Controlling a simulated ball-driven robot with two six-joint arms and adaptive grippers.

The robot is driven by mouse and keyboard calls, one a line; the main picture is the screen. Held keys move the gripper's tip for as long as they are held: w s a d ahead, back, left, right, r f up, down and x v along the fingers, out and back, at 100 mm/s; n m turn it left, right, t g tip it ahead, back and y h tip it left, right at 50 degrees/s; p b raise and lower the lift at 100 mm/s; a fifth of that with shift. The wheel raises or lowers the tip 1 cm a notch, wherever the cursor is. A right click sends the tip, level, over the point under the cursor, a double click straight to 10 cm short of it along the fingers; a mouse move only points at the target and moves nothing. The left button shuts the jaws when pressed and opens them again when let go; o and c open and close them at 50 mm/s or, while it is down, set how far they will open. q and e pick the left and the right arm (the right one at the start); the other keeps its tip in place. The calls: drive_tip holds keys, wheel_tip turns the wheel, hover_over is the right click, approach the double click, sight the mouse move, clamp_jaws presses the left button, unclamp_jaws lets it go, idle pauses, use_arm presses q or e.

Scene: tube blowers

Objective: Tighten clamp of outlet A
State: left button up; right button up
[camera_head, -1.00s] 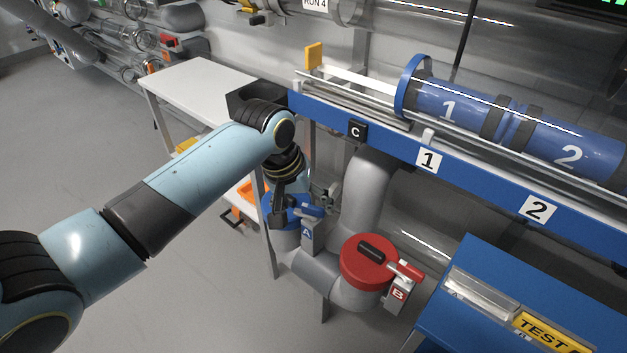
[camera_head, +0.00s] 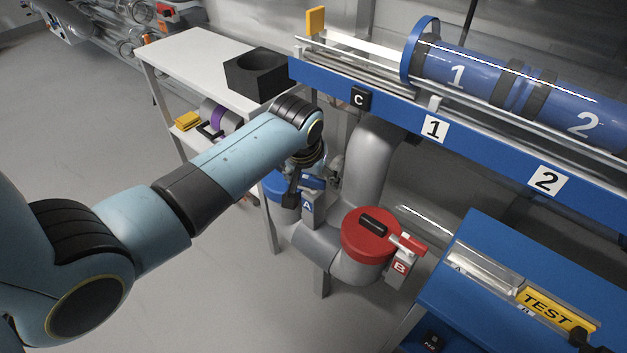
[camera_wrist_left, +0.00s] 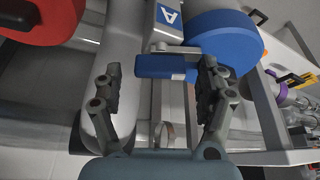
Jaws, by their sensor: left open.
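Outlet A has a blue cap (camera_head: 275,188) and a grey bracket with a blue "A" label (camera_head: 307,205). In the left wrist view the cap (camera_wrist_left: 228,42) is at upper right. Its blue clamp handle (camera_wrist_left: 165,66) lies across between my left fingertips, and it also shows in the head view (camera_head: 314,183). My left gripper (camera_wrist_left: 160,72) is open, one finger on each side of the handle; contact cannot be told. In the head view my wrist partly hides the cap and the left gripper (camera_head: 312,180). My right gripper is not in view.
Outlet B with a red cap (camera_head: 360,243) and red handle is close at the right. A blue rail (camera_head: 400,122) runs above. A white table (camera_head: 190,62) with a black box (camera_head: 258,78) stands behind my arm. A blue bench (camera_head: 490,262) is at lower right.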

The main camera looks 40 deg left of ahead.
use_arm(q)
drive_tip(key=c, duration=1.2)
drive_tip(key=m+p, duration=0.1)
drive_tip(key=p, duration=0.1)
drive_tip(key=m+h+p, duration=0.1)
drive_tip(key=m, duration=0.1)
drive_tip(key=shift+a+r+p, duration=0.15)
drive_tip(key=shift+r+p, duration=0.05)
drive_tip(key=shift+p, duration=0.2)
drive_tip(key=shift+f+m, duration=0.1)
drive_tip(key=shift+m, duration=0.3)
drive_tip(key=shift+f+m+h, duration=0.15)
drive_tip(key=shift+m+h, duration=0.15)
drive_tip(key=o, duration=1.2)
